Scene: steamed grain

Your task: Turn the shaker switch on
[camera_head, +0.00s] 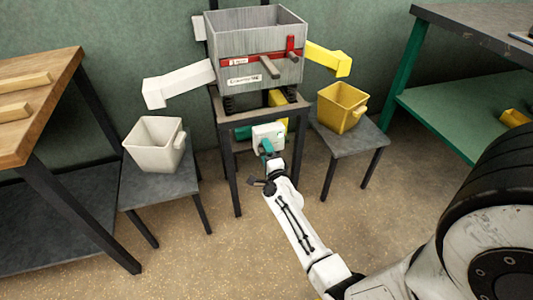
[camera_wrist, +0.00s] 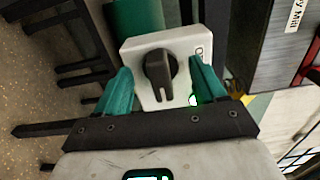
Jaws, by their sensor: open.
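The shaker (camera_head: 256,55) is a grey open-topped box on a dark stand, with a red band, a white chute at left and a yellow chute at right. Its switch box (camera_head: 268,135) is white and sits low at the front of the stand. In the wrist view the switch box (camera_wrist: 168,60) carries a black rotary knob (camera_wrist: 159,72), its pointer toward the bottom of the picture. My gripper (camera_head: 267,150) is at the box; in the wrist view my gripper (camera_wrist: 160,85) is open, with one teal finger on each side of the knob. Contact with the knob cannot be told.
A white bucket (camera_head: 154,145) stands on a low table at left and a yellow bucket (camera_head: 342,107) on one at right. A wooden-topped bench (camera_head: 38,85) is at far left. A green-shelved bench (camera_head: 450,115) is at right. Open floor lies in front.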

